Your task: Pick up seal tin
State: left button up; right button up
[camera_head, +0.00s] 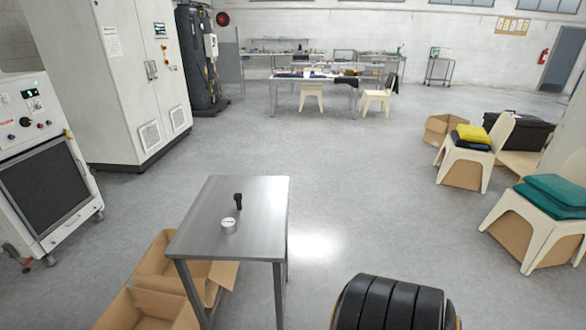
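A small round whitish tin (229,227), which looks like the seal tin, sits on the grey metal table (207,245) in front, left of the picture's middle. A small upright black object (238,201) stands just behind it on the same table, apart from it.
Open cardboard boxes (140,312) stand on the floor left of and under the table. A white machine (42,165) and a tall cabinet (140,80) stand at left. Chairs with cushions (540,230) stand at right. The floor behind and right of the table is clear.

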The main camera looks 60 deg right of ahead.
aim_at(228, 225)
jog(key=z, duration=1.75)
jog(key=j+z, duration=0.15)
jog(key=z, duration=0.35)
jog(key=j+z, duration=0.1)
jog(key=z, duration=0.8)
jog(key=j+z, duration=0.15)
jog(key=z, duration=0.8)
jog(key=j+z, duration=0.1)
jog(key=z, duration=0.35)
jog(key=k+z, duration=0.1)
jog(key=z, duration=0.35)
jog(key=k+j+z, duration=0.1)
jog(key=z, duration=0.3)
jog(key=k+u, duration=0.15)
jog(key=u, duration=0.35)
jog(key=k+j+u, duration=0.1)
jog(key=u, duration=0.8)
jog(key=j+u, duration=0.1)
jog(key=u, duration=0.35)
jog(key=k+j+u, duration=0.1)
jog(key=u, duration=0.8)
jog(key=j+u, duration=0.15)
jog(key=u, duration=0.75)
jog(key=i+j, duration=0.05)
